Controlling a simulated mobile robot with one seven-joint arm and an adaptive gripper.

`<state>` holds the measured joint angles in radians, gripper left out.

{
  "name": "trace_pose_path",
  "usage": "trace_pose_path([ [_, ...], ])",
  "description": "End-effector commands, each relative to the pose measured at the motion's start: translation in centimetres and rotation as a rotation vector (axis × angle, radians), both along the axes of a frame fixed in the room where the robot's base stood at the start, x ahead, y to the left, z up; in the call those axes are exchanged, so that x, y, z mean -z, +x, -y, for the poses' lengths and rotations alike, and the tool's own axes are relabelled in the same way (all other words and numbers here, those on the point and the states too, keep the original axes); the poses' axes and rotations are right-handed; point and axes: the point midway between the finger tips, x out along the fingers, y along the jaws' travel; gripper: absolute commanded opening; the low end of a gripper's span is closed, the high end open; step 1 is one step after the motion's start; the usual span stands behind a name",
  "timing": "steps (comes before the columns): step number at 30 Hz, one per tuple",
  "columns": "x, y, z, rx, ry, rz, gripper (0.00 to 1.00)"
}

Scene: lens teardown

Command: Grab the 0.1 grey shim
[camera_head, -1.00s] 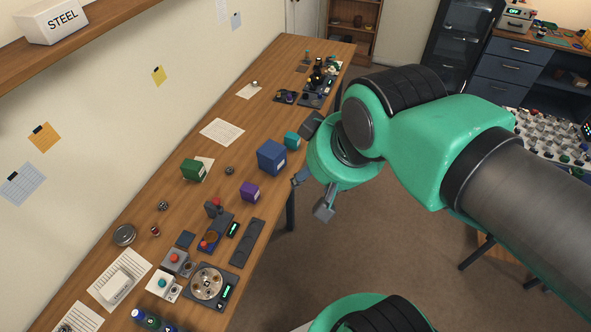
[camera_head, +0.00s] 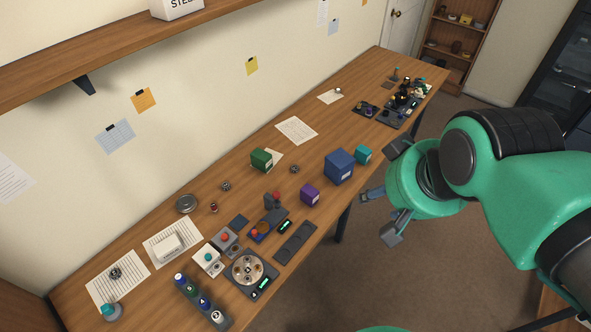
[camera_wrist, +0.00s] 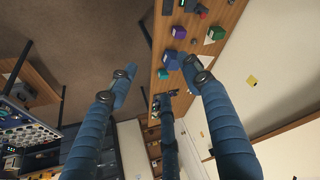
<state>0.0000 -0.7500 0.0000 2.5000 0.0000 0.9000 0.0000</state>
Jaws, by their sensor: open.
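I cannot make out a grey shim marked 0.1; any marking that small is unreadable here. A dark strip with round recesses (camera_head: 294,243) lies along the table's front edge, and a round silvery plate with small discs (camera_head: 248,268) sits in a dark unit left of it. I cannot tell whether a shim is in either. My gripper (camera_head: 382,192) is open and empty, in the air off the table's front edge, right of the blue box. In the wrist view, my gripper's fingers (camera_wrist: 150,86) are spread wide with nothing between them.
A blue box (camera_head: 339,166), purple box (camera_head: 310,195), green box (camera_head: 261,160) and teal box (camera_head: 363,155) stand on the wooden table (camera_head: 205,240). A bottle rack (camera_head: 202,302) and a round tin (camera_head: 186,204) are at left. Bare wood lies around the boxes.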

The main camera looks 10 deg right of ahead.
Motion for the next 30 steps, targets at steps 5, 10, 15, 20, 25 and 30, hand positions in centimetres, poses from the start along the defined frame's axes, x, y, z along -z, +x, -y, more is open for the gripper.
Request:
trace_pose_path([
  [5,0.0,0.0,0.0,0.0,0.0,0.0,0.53],
  [10,0.0,0.1,0.0,0.0,0.0,0.0,0.53],
  [15,-0.3,0.9,-0.1,-0.004,-0.001,-0.007,0.53],
  [20,-1.0,2.8,-0.2,-0.013,-0.003,-0.023,0.53],
  [25,-1.7,5.9,-0.4,-0.026,-0.008,-0.048,0.53],
  [30,-2.3,9.6,-0.7,-0.042,-0.013,-0.074,0.53],
])
